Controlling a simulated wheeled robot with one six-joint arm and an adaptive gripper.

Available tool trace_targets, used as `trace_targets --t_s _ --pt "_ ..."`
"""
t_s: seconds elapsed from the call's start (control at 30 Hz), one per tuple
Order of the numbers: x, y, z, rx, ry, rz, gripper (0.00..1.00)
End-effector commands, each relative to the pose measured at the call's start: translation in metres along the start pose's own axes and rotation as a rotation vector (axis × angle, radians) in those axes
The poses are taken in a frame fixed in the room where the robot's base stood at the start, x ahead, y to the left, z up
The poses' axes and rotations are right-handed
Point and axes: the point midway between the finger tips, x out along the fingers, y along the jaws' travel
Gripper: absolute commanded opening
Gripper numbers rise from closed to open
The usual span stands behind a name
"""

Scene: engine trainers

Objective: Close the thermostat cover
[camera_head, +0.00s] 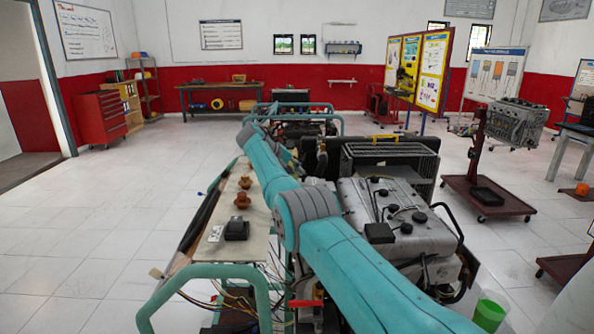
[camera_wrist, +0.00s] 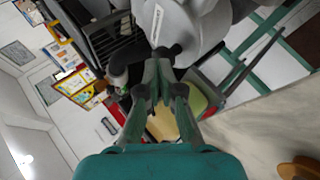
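My gripper (camera_wrist: 165,54) shows in the wrist view, its two dark fingertips drawn close together with nothing seen held between them. A rounded grey engine part (camera_wrist: 192,28) lies just beyond the tips; I cannot tell whether they touch it. I cannot pick out the thermostat cover for certain in either view. In the head view, my arm stretches forward over the engine trainer and hides part of it. The trainer's grey engine top (camera_head: 400,214) with black caps lies right of my arm. My gripper is hidden there behind the arm.
A pale panel (camera_head: 238,218) with brown knobs and a black box lies left of my arm. A green tube frame (camera_head: 225,271) edges the trainer. A radiator (camera_head: 390,160) stands beyond the engine. A green bucket (camera_head: 489,311) is at lower right. The left floor is clear.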

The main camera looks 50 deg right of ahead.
Motion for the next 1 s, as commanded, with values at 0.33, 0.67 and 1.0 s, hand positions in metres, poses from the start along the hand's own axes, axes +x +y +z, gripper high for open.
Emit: trace_targets --t_s 0.33,0.67,1.0 --pt "0.003 -0.003 0.002 -0.004 -0.004 -0.003 0.00" --pt "-0.027 0.028 -0.004 -0.005 0.003 -0.004 0.00" --pt "-0.090 -0.006 -0.007 -0.009 0.004 -0.005 0.00"
